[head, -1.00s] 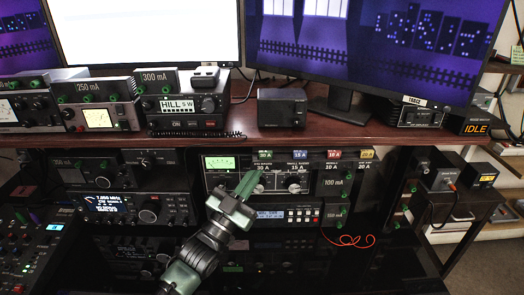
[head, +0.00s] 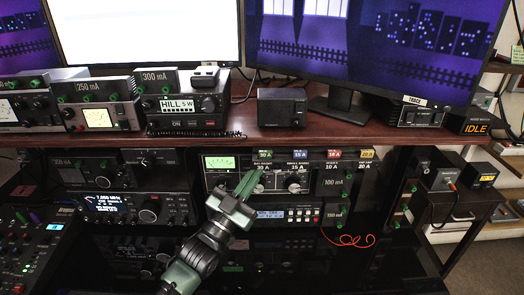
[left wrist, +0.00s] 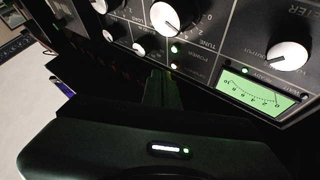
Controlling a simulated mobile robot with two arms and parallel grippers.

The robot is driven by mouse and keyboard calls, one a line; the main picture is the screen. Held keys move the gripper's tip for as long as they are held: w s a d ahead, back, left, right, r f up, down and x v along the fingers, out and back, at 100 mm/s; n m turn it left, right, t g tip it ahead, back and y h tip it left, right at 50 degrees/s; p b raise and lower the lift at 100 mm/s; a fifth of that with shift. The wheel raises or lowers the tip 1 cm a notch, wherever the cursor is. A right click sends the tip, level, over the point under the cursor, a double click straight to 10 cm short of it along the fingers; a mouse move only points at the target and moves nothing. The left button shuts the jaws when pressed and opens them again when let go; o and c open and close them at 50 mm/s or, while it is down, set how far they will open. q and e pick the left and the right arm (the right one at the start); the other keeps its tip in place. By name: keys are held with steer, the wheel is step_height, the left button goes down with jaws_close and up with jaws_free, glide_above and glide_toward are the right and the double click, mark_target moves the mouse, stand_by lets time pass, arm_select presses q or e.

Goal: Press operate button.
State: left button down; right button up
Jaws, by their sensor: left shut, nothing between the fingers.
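A dark radio unit with a lit green meter (head: 220,162) and white knobs (head: 294,184) stands on the shelf under the desk. My left gripper (head: 252,180) is shut and empty, its green fingers pointing up at this panel and covering part of it. The left wrist view shows the panel close up and upside down, with the meter (left wrist: 258,92), a large white knob (left wrist: 168,17) and small green and orange lights near the TUNE and POWER lettering. The shut fingertips (left wrist: 160,88) are close to the panel; contact cannot be told. I cannot make out an operate label.
A 100 mA unit (head: 333,182) with green connectors stands right of the panel, with a red cable (head: 350,240) below. A display radio (head: 130,207) stands to the left. The desk edge (head: 300,136) overhangs above. An orange IDLE sign (head: 475,129) is at the right.

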arm_select(q)
steer(key=shift+w, duration=0.15)
stand_by(0.5)
steer(key=shift+w, duration=0.3)
steer(key=shift+w+b, duration=0.1)
steer(key=shift+b, duration=0.25)
steer(key=shift+s+p, duration=0.4)
steer(key=shift+s, duration=0.2)
steer(key=s+p, duration=0.3)
steer(key=s, duration=0.3)
stand_by(0.5)
